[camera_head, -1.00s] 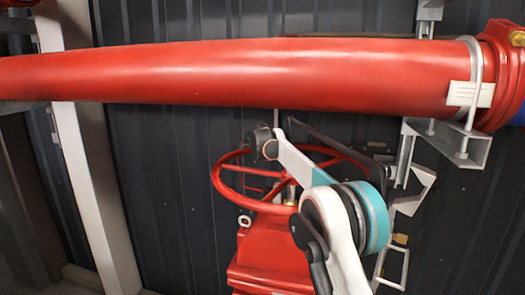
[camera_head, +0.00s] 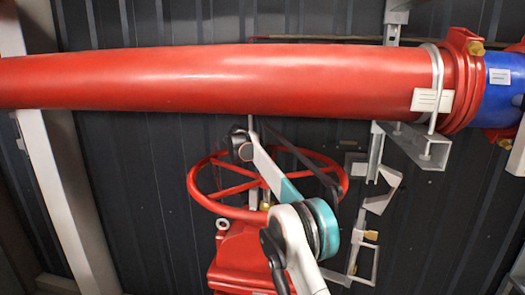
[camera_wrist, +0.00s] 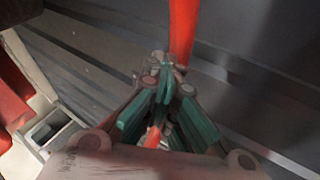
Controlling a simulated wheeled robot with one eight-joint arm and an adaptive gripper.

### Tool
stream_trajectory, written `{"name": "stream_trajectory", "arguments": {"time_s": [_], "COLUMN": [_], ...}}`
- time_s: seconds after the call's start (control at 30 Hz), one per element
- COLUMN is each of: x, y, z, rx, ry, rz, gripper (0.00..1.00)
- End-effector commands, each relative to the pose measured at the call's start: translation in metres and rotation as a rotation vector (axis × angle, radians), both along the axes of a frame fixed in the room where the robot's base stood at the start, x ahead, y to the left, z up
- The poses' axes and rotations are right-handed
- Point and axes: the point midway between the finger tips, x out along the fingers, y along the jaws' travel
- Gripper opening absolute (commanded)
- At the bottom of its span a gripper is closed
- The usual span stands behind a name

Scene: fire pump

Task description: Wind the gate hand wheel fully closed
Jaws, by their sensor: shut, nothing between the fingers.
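The red gate hand wheel (camera_head: 205,199) lies nearly level on top of a red valve body (camera_head: 238,262) in the head view, below the big red pipe. My arm crosses in front of it and hides part of its hub and rim. My gripper's fingers cannot be made out in the head view. In the wrist view my gripper (camera_wrist: 163,68) is shut, its teal-padded fingers meeting at the tips with nothing between them. A red bar, probably part of the wheel (camera_wrist: 183,28), runs up just beyond the fingertips. I cannot tell whether they touch it.
The large red pipe (camera_head: 220,80) runs across above the wheel, with a blue section (camera_head: 503,78) at right. A grey bracket (camera_head: 420,145) and smaller metal fittings stand right of the wheel. A pale post (camera_head: 62,190) stands left. The dark ribbed wall (camera_head: 140,190) is behind.

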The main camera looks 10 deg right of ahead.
Motion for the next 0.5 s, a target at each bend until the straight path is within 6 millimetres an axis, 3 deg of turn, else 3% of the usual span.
{"name": "stream_trajectory", "arguments": {"time_s": [0.03, 0.5], "x": [-0.0008, -0.0033], "y": [-0.0068, -0.0079], "z": [-0.0004, 0.0012], "rx": [-0.003, -0.004], "ry": [0.003, 0.005], "rz": [-0.011, -0.015], "gripper": [0.00, 0.00]}}
